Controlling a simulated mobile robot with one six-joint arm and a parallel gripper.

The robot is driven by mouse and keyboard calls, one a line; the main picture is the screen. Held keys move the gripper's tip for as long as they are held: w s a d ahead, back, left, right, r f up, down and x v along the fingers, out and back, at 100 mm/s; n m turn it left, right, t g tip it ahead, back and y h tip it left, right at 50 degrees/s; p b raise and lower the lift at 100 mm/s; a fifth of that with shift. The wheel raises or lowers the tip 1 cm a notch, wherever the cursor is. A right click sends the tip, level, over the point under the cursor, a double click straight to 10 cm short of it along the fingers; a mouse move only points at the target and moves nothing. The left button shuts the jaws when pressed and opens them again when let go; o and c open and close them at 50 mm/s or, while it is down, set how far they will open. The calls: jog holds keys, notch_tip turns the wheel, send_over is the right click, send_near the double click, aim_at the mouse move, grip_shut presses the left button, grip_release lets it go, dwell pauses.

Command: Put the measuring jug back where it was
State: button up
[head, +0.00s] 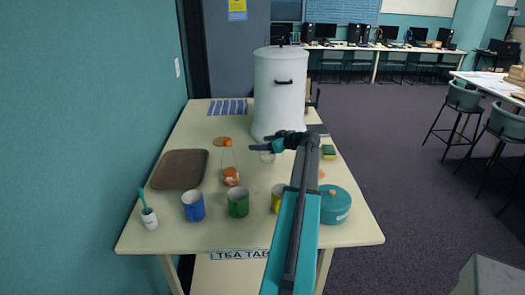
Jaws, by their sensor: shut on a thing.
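My gripper (266,143) is over the far middle of the tea table, in front of the white urn, its fingers pointing left. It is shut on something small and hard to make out. A pale, clear shape just below the fingers looks like the measuring jug (267,157). It is largely hidden by the gripper, and I cannot tell whether it touches the table (215,236). My arm crosses the right half of the table and hides part of its top.
A white urn (279,95) stands close behind the gripper. A clear bottle (231,174) and brown tray (180,169) are left. Blue (193,207), green (238,203) and yellow (277,200) mugs line the front. A teal pot (336,205) and sponge (328,153) are right.

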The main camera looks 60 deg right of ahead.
dwell(0.3)
jog(key=shift+f+p, duration=0.6)
jog(key=shift+f, duration=1.25)
jog(key=shift+f, duration=0.15)
jog(key=o, duration=1.3)
jog(key=shift+c, duration=0.2)
jog(key=shift+r, duration=0.25)
jog(key=shift+s+a, duration=0.1)
jog(key=shift+s, duration=0.3)
jog(key=b+v, duration=0.3)
jog(key=v, duration=0.8)
jog(key=shift+s, duration=0.1)
jog(key=shift+s, duration=0.15)
